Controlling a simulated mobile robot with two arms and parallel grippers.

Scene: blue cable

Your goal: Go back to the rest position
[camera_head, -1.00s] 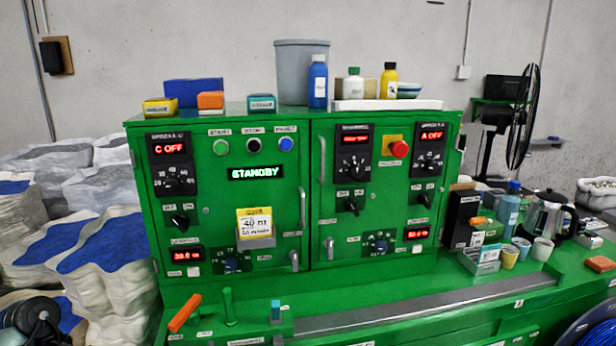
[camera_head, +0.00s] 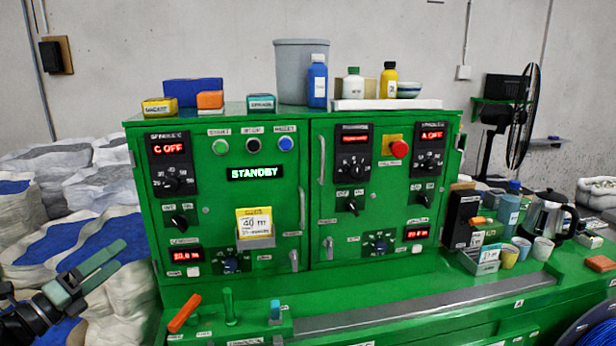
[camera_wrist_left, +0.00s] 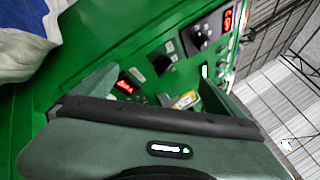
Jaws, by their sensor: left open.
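My left gripper (camera_head: 96,272) shows at the lower left of the head view, in front of the white and blue sacks (camera_head: 95,230) and left of the green control cabinet (camera_head: 275,277). Its two green fingers are apart, with nothing between them. In the left wrist view, my gripper's body (camera_wrist_left: 150,130) fills the lower part, and the cabinet front (camera_wrist_left: 120,45) lies beyond it, tilted. The cabinet's display (camera_head: 255,173) reads STANDBY. My right gripper is in neither view.
An orange lever (camera_head: 185,313) and a green lever (camera_head: 229,306) stand on the cabinet's front ledge. Cups, a kettle (camera_head: 545,215) and boxes crowd the right bench. Bottles and a grey bin (camera_head: 300,70) stand on top. A blue cable coil (camera_head: 597,332) is at the lower right.

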